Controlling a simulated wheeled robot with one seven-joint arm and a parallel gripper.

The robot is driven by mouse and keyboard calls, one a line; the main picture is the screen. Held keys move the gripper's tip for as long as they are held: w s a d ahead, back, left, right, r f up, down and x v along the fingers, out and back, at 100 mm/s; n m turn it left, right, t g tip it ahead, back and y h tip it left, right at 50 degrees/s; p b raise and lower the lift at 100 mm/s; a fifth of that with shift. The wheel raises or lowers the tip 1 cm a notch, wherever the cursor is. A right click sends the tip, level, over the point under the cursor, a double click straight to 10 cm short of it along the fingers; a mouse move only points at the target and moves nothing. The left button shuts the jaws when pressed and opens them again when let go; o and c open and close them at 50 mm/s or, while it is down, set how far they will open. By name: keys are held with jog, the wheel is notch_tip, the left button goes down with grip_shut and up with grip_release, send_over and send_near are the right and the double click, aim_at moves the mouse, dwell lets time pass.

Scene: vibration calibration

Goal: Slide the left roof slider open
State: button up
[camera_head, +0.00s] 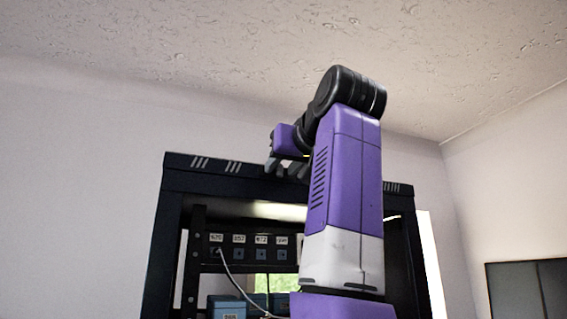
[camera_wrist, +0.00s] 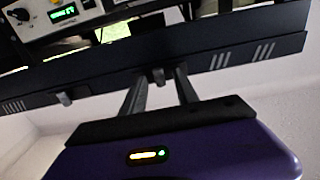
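A dark roof beam (camera_head: 205,178) with white slash marks runs along the top of a black rack. In the wrist view the same beam (camera_wrist: 110,82) carries two small grey slider tabs. One slider tab (camera_wrist: 158,76) lies between my fingertips; the other slider tab (camera_wrist: 64,98) is farther left. The wrist view looks flipped against the head view, so the tab between my fingers appears to be the left one. My gripper (camera_wrist: 159,82) is open, a finger on each side of that tab, with no clear contact. In the head view my gripper (camera_head: 286,168) is at the beam's front edge, where the tabs cannot be told from the fingers.
Below the beam, the rack holds a labelled panel (camera_head: 252,246), a hanging white cable (camera_head: 232,276) and blue boxes (camera_head: 226,307). An instrument with a green display (camera_wrist: 62,14) shows in the wrist view. A dark panel (camera_head: 530,290) is at right. Space above the beam is clear.

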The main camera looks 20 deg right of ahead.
grip_shut()
dwell(1.4)
